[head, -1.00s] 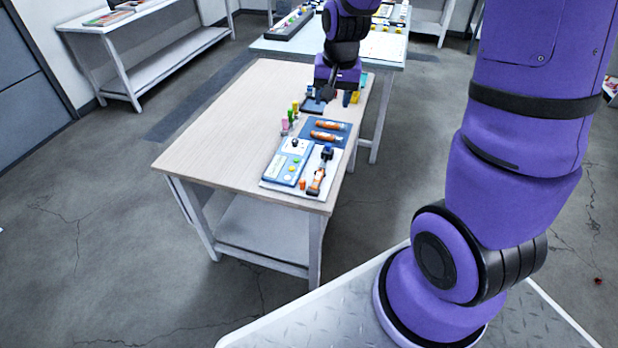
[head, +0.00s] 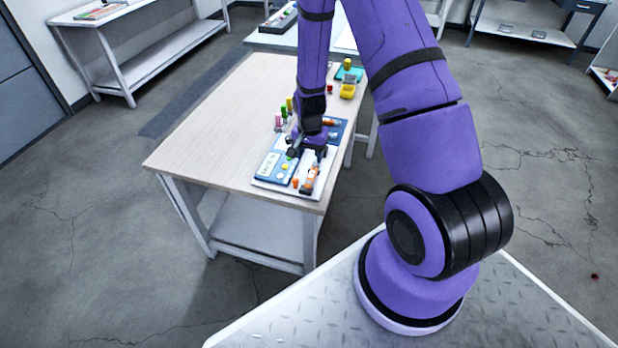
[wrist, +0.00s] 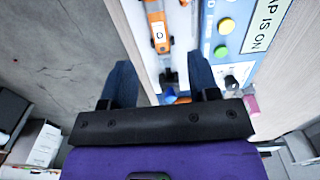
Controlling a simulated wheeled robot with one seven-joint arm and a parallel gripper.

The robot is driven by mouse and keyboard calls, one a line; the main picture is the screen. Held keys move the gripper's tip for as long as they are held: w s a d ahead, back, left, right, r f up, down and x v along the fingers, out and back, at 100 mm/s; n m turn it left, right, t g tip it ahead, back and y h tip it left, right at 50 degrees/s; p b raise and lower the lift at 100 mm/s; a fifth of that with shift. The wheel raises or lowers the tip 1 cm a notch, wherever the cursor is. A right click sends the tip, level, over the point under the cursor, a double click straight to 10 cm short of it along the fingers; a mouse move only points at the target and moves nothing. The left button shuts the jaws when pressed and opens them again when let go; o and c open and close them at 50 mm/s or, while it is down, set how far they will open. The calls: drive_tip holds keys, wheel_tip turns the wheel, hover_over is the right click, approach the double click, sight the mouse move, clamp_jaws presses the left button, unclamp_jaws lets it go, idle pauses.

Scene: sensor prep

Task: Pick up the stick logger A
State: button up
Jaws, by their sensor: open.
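An orange stick-shaped device (head: 309,180) with a pale label lies on the white board near the table's front corner. In the wrist view an orange device (wrist: 155,12) with a white letter label lies at the top, between and beyond my fingertips; I cannot read the letter surely. Another orange device (head: 329,122) lies on the dark blue pad, partly hidden by my arm. I cannot tell from the labels which one is stick logger A. My gripper (wrist: 161,68) is open and empty, pointing down above the board, just behind the front device in the head view (head: 308,151).
A blue panel (head: 273,168) with coloured buttons lies left of the front device; it shows close to my right finger in the wrist view (wrist: 228,42). Small coloured pieces (head: 284,111) stand behind. A yellow object (head: 348,91) sits farther back. The table's left side (head: 205,130) is clear.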

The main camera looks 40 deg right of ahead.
sight(311, 175)
drive_tip(key=shift+d+f, duration=0.15)
drive_tip(key=shift+f, duration=2.25)
drive_tip(key=shift+d+f, duration=0.1)
drive_tip(key=shift+f, duration=2.3)
drive_tip(key=c, duration=1)
drive_tip(key=shift+r, duration=0.1)
